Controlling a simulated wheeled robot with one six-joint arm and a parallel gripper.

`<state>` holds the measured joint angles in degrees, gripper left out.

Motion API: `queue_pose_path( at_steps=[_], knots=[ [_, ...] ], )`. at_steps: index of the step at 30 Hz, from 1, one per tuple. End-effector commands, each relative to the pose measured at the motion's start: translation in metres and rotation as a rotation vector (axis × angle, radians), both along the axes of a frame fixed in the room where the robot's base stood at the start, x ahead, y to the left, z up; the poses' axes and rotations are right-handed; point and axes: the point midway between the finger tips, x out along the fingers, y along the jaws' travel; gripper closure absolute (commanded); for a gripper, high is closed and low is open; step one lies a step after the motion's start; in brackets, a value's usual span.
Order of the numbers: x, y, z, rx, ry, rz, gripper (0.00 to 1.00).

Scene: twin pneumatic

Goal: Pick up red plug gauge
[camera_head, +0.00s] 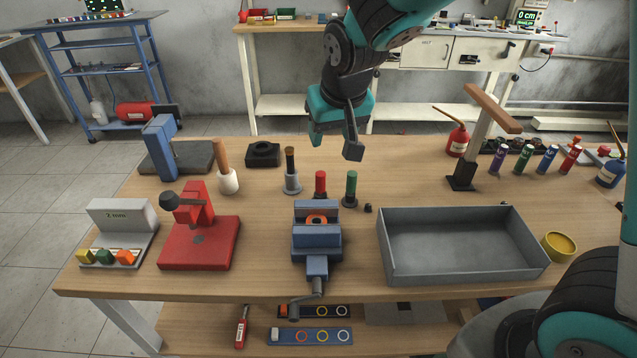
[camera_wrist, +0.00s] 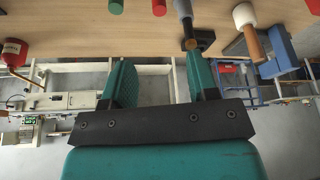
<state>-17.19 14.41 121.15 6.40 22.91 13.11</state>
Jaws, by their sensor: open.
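The red plug gauge (camera_head: 320,184) stands upright on the wooden table, just behind the blue vise. A green plug gauge (camera_head: 351,188) stands close to its right. In the wrist view the red gauge (camera_wrist: 159,7) shows at the top edge, partly cut off, with the green one (camera_wrist: 116,6) to its left. My gripper (camera_head: 333,150) is above and behind the gauges in the head view, apart from them. In the wrist view my gripper (camera_wrist: 160,80) is open, with nothing between its two teal fingers.
The blue vise (camera_head: 316,240) is in front of the red gauge. A grey holder with a dark-topped rod (camera_head: 291,176) stands to its left. A grey tray (camera_head: 455,270) lies to the right. A red press (camera_head: 202,240) and a white-headed mallet (camera_head: 227,180) stand farther left.

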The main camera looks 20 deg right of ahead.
Motion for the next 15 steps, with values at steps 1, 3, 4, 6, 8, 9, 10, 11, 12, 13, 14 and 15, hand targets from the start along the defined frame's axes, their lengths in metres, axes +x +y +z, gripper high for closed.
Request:
queue_pose_path(
  at_steps=[1,3,4,6,8,9,10,11,12,13,14,15],
  knots=[
    [0.006,-0.001,-0.005,-0.007,-0.002,-0.009,0.46],
    [0.011,-0.002,-0.016,-0.009,-0.003,-0.015,0.46],
    [0.013,-0.002,-0.023,-0.01,-0.002,-0.014,0.46],
    [0.019,-0.002,-0.037,-0.01,-0.001,-0.014,0.46],
    [0.024,-0.002,-0.05,-0.01,-0.001,-0.014,0.46],
    [0.027,-0.002,-0.059,-0.009,-0.001,-0.013,0.46],
    [0.03,-0.002,-0.065,-0.009,-0.001,-0.013,0.46],
    [0.032,-0.002,-0.072,-0.009,-0.001,-0.013,0.46],
    [0.036,-0.002,-0.079,-0.009,-0.001,-0.012,0.46],
    [0.038,-0.002,-0.085,-0.008,-0.001,-0.012,0.46],
    [0.04,-0.001,-0.09,-0.008,-0.002,-0.012,0.46],
    [0.043,-0.001,-0.096,-0.007,-0.003,-0.012,0.46]
  ],
)
